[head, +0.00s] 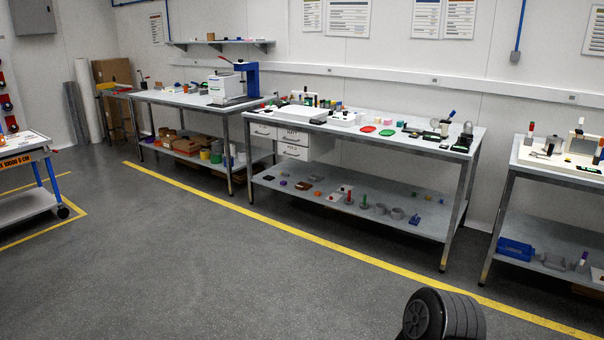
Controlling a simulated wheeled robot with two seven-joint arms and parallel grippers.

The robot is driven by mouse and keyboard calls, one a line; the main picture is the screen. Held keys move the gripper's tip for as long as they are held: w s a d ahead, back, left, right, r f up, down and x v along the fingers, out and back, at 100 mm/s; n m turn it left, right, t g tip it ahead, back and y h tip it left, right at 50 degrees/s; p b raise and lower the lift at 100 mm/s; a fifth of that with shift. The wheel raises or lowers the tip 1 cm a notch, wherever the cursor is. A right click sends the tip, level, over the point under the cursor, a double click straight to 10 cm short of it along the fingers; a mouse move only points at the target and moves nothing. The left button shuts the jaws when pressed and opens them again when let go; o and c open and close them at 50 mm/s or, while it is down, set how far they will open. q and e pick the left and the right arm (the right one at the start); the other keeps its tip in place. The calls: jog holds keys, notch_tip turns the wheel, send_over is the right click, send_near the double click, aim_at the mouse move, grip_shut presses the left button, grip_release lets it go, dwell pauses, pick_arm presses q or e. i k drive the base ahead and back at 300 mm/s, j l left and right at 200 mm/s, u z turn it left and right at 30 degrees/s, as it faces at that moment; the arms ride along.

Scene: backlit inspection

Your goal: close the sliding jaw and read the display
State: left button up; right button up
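I cannot make out the sliding jaw or its display for certain at this distance. Small dark tools (431,136) lie near the right end of the middle bench (385,116). A small item with a green patch (568,166) lies on the right bench (540,160); its kind is too small to tell. Neither of my grippers is in view. A black rounded part at the bottom right edge looks like a piece of my own arm.
Benches line the back wall, with a blue press (247,78) on the left one. A blue bin (516,248) sits on the right bench's lower shelf. A cart (25,160) stands at far left. The grey floor before the yellow line (290,229) is clear.

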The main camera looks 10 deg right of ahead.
aim_at(462, 140)
jog(key=i+l+z, duration=0.2)
jog(key=i+z, duration=1.15)
jog(key=i+l+u, duration=0.15)
jog(key=i+l, duration=0.25)
jog(key=i, duration=0.3)
jog(key=i+l+u, duration=0.1)
jog(key=i+l, duration=0.4)
jog(key=i, duration=0.15)
jog(key=i+l, duration=0.15)
jog(key=l, duration=0.2)
jog(key=i+l, duration=0.15)
jog(key=l, duration=0.2)
jog(key=i+l+u, duration=0.2)
jog(key=i+l, duration=0.85)
jog(key=i, duration=0.1)
